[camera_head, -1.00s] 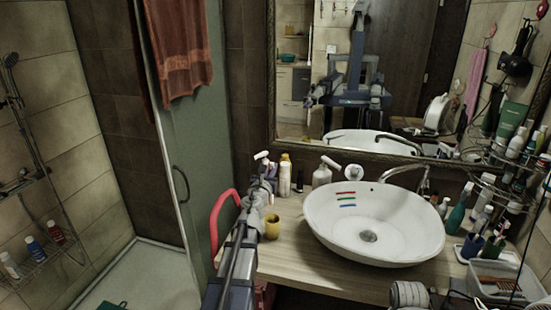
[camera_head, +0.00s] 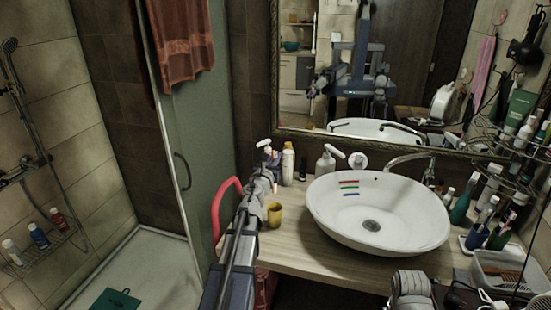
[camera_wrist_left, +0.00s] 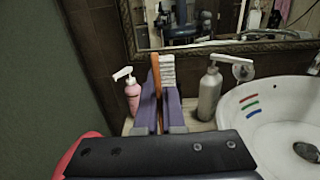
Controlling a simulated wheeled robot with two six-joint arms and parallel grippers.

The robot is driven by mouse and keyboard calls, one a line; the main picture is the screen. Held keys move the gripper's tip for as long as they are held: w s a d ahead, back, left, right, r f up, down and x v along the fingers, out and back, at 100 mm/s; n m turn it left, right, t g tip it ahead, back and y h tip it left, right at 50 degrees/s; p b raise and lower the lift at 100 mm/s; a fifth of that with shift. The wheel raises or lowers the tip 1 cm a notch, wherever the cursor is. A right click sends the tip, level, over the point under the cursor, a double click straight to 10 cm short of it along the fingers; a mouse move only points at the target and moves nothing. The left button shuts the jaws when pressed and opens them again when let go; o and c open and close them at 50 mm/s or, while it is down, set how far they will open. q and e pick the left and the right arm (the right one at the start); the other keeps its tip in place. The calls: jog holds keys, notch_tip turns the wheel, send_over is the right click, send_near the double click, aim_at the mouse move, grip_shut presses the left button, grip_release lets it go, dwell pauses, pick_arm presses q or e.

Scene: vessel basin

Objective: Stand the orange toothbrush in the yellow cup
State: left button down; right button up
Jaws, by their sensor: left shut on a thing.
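My left gripper (camera_wrist_left: 162,112) is shut on the orange toothbrush (camera_wrist_left: 156,78). In the left wrist view the toothbrush stands out beyond the fingers, with white bristles to its right. In the head view my left gripper (camera_head: 266,163) is over the back left of the counter, and the toothbrush is too small to make out there. The yellow cup (camera_head: 275,215) stands upright on the counter, just right of my left arm and nearer to the camera than the gripper. I do not see the cup in the left wrist view.
The white basin (camera_head: 325,228) fills the middle of the wooden counter (camera_head: 300,255), right of the cup. Pump bottles (camera_head: 326,166) and a pale bottle (camera_head: 288,163) stand behind. A mirror (camera_head: 420,60) hangs at the back. A red curved rail (camera_head: 216,210) is left of the counter.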

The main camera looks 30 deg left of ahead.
aim_at(273, 190)
pick_arm(q)
notch_tip(273, 190, down, 11)
jog(key=b, duration=1)
jog(key=shift+f+b, duration=0.15)
jog(key=shift+b, duration=0.15)
jog(key=c, duration=0.9)
grip_release()
jog(key=shift+c, duration=0.2)
jog(key=v, duration=0.7)
jog(key=shift+s, duration=0.4)
jog(key=shift+s+d, duration=0.1)
